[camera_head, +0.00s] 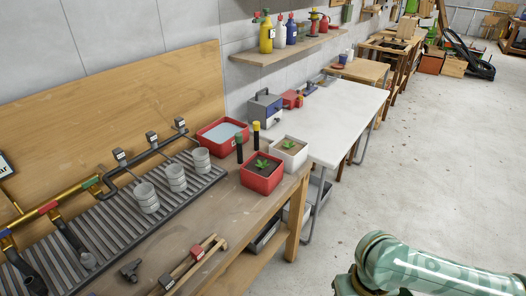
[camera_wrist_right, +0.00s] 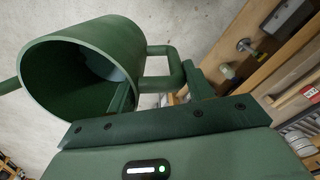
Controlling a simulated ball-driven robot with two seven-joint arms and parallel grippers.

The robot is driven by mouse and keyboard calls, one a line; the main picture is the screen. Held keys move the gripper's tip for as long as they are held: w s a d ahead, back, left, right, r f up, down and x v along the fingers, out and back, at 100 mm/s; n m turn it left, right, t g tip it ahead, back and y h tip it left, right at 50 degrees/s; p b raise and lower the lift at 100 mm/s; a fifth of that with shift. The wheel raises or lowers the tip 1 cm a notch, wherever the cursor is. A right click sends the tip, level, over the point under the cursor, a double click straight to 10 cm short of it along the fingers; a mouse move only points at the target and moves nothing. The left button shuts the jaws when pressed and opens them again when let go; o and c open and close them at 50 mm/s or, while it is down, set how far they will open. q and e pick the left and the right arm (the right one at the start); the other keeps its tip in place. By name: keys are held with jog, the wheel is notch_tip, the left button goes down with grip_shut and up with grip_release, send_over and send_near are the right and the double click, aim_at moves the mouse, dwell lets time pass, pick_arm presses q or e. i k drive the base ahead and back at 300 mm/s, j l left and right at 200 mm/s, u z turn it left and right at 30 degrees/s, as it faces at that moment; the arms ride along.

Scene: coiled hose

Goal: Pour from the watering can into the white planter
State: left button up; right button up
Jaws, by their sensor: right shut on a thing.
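The white planter (camera_head: 290,154) is a square pot with soil and a small green plant, on the far right corner of the wooden workbench. The watering can (camera_wrist_right: 80,72) is dark green and fills the left of the right wrist view, its open round mouth toward the camera. My right gripper (camera_wrist_right: 160,86) is shut on the can's handle (camera_wrist_right: 172,65) at its side. The can and right gripper are outside the head view. My left gripper is in neither view.
A red planter (camera_head: 262,182) with a plant stands directly in front of the white one. A red tub (camera_head: 222,132) and two dark bottles are to its left. A white table (camera_head: 345,112) adjoins behind. Open concrete floor (camera_head: 420,160) lies right of the bench (camera_head: 190,218).

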aim_at(294, 151)
jog(key=i+l+u, duration=0.25)
jog(key=u, duration=0.2)
jog(key=i+l+u, duration=0.15)
jog(key=l+u, duration=0.35)
jog(key=i+l+u, duration=0.1)
jog(key=l+u, duration=0.35)
jog(key=j, duration=0.1)
